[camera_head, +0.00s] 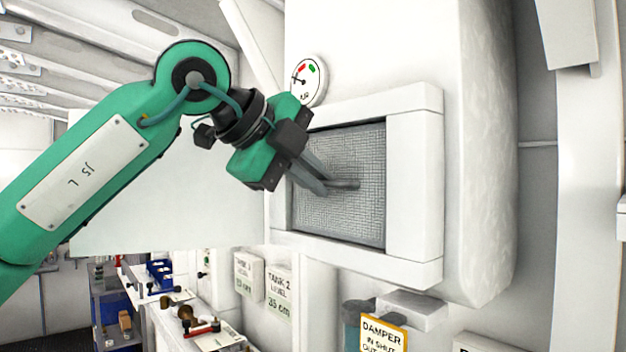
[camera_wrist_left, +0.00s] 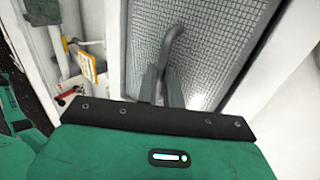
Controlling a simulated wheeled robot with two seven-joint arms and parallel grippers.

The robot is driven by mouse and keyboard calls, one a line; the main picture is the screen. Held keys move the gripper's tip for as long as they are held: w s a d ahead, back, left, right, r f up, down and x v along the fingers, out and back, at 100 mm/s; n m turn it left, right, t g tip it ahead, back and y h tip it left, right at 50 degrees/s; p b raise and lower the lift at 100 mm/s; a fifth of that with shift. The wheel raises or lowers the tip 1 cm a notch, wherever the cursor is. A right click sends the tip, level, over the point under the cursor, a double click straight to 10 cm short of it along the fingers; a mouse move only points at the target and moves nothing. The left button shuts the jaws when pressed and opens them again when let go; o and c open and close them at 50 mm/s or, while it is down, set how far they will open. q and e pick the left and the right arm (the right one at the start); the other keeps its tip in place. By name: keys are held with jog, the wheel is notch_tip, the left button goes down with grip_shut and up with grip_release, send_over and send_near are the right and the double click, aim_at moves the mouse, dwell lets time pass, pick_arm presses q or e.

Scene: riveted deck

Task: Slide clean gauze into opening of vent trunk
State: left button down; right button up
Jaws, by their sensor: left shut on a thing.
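The gauze (camera_head: 340,212) is a grey fine-mesh panel with a rim and a bar handle (camera_head: 346,184). It stands upright within the white square frame around the opening of the vent trunk (camera_head: 415,185). I cannot tell how deep it sits. My left gripper (camera_head: 322,184) reaches in from the left and is shut on the handle. In the left wrist view, the fingers (camera_wrist_left: 162,82) close around the handle (camera_wrist_left: 174,42), with the mesh (camera_wrist_left: 215,40) behind. The gripper hides part of the mesh's left side in the head view. My right gripper is not in view.
A round gauge (camera_head: 309,80) is on the wall just above the frame's left corner. Below are tank level signs (camera_head: 280,292), a yellow-edged damper sign (camera_head: 382,335) and a cluttered bench (camera_head: 185,318). The space left of the frame is open.

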pick_arm(q)
jog(key=shift+d, duration=0.1)
dwell(0.3)
jog(key=shift+w+d, duration=0.6)
jog(key=shift+d, duration=0.1)
dwell(0.6)
jog(key=c, duration=1.5)
grip_release()
jog(key=shift+o, duration=0.2)
